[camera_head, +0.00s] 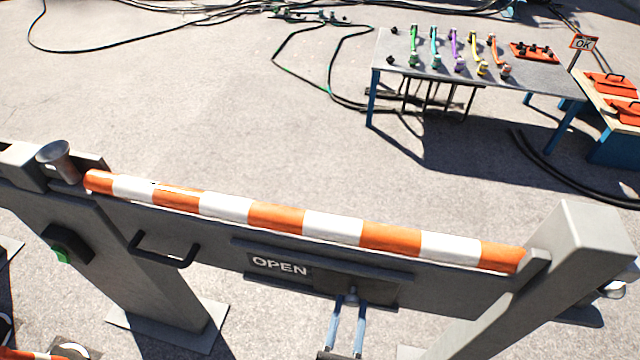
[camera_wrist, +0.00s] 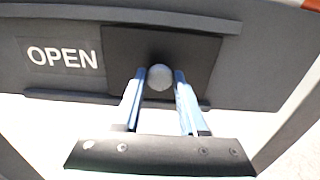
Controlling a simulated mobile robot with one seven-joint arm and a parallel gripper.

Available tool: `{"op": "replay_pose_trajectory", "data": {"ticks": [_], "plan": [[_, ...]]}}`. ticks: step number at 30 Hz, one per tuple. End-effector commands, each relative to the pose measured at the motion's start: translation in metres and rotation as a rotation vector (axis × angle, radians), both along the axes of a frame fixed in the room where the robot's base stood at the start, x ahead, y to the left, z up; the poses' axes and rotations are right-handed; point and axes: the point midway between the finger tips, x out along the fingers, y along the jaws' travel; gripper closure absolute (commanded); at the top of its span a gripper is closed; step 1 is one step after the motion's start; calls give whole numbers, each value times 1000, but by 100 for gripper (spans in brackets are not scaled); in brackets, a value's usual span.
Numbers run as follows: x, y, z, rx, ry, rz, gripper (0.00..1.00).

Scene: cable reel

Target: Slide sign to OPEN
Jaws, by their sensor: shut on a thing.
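The sign is a dark sliding plate (camera_head: 330,283) in a slot on the grey barrier panel, with a round grey knob (camera_wrist: 160,77) on it. The word OPEN (camera_head: 280,266) shows in white to the left of the plate; it also reads clearly in the wrist view (camera_wrist: 62,57). The plate covers the right part of the slot. My gripper (camera_head: 348,302) has its two blue fingers on either side of the knob and is shut on it. In the wrist view the fingertips (camera_wrist: 158,82) flank the knob. Whatever lies behind the plate is hidden.
An orange and white striped bar (camera_head: 304,222) runs along the panel top. Rails (camera_head: 320,259) edge the slot. A dark handle (camera_head: 160,252) is at left, a grey post (camera_head: 585,250) at right. A table (camera_head: 480,72) with coloured cables stands far behind, across open ground.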

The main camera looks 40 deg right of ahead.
Motion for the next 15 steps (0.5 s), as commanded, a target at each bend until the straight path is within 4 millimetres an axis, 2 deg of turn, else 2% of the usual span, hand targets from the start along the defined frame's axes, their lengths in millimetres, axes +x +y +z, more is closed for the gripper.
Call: {"op": "replay_pose_trajectory", "data": {"ticks": [6, 15], "plan": [[-12, -9, 0, 1, -1, -1, 100], [-14, -11, 0, -1, -1, -7, 100]]}}
